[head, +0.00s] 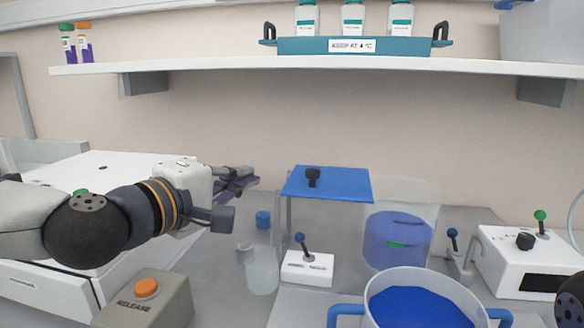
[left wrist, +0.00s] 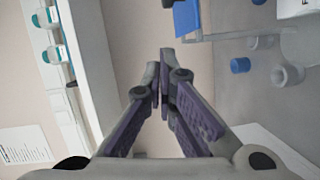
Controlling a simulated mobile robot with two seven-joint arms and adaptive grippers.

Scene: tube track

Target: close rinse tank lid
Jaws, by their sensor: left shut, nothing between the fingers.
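A flat blue panel with a black knob (head: 325,183), which looks like a lid, lies level over a clear-walled box at the middle of the bench. Its edge also shows at the top of the left wrist view (left wrist: 190,17). Right of it stands a clear tank (head: 398,240) with blue contents. I cannot tell for certain which is the rinse tank. My left gripper (head: 248,178) is shut and empty, left of the blue panel and apart from it. Its fingertips meet in the left wrist view (left wrist: 165,62). My right gripper is out of view.
A blue-capped bottle (head: 263,265) stands below my left gripper. A small lever box (head: 307,268) is in front of the panel. A blue-handled pot (head: 420,300) is at the front. A RELEASE button box (head: 145,300) is front left. A shelf (head: 330,65) runs overhead.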

